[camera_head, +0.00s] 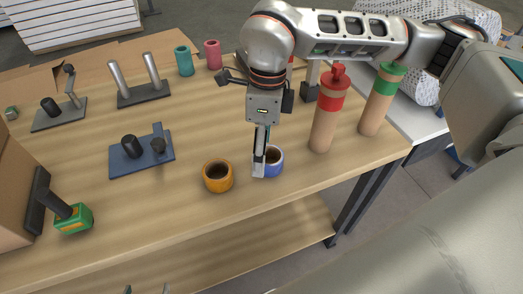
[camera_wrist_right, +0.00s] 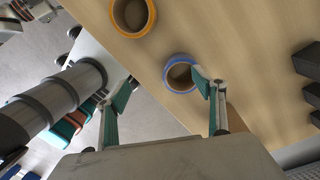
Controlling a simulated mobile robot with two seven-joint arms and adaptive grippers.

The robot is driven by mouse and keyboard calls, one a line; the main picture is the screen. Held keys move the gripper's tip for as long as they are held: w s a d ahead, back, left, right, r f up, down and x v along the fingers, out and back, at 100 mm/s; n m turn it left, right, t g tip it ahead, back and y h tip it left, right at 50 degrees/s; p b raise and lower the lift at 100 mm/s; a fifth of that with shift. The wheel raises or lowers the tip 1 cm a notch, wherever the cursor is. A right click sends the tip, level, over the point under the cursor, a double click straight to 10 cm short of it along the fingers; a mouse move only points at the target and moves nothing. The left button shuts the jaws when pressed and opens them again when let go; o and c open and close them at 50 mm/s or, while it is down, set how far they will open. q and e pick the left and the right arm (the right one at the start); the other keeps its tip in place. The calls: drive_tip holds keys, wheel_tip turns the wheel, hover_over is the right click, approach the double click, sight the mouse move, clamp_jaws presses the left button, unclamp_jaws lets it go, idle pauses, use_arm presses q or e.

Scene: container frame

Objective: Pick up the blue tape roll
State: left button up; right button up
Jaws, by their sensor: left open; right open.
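The blue tape roll (camera_head: 273,161) lies on the wooden table near its front edge, right of the orange roll (camera_head: 218,175). My right gripper (camera_head: 261,165) comes down over it, and a finger hides its left part. In the right wrist view the blue roll (camera_wrist_right: 180,74) shows whole or nearly so, ahead of the open fingers of this gripper (camera_wrist_right: 163,92), closer to the right finger. That finger overlaps the roll's edge in the picture; I cannot tell whether they touch. My left gripper (camera_head: 147,289) shows only as two separated fingertips at the bottom edge, open and empty.
Two cardboard-coloured bottles stand just right of the roll, one red-topped (camera_head: 328,110), one green-topped (camera_head: 381,100). A blue peg base (camera_head: 142,161) lies left. The table front (camera_head: 160,212) is clear, with a lower shelf (camera_head: 270,240) below.

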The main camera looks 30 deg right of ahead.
sight(269, 158)
drive_tip(key=shift+m+t+h, duration=0.3)
drive_tip(key=shift+h, duration=0.2)
drive_tip(key=shift+w+d+f, duration=0.3)
drive_tip(key=shift+d+f, duration=0.2)
drive_tip(key=shift+f, duration=0.65)
drive_tip(key=shift+w+d+f, duration=0.35)
drive_tip(key=shift+d+f, duration=0.15)
drive_tip(key=shift+f, duration=0.65)
drive_tip(key=shift+w+d+f, duration=0.3)
drive_tip(key=shift+d+f, duration=0.2)
drive_tip(key=shift+f, duration=0.65)
drive_tip(key=c, duration=1.2)
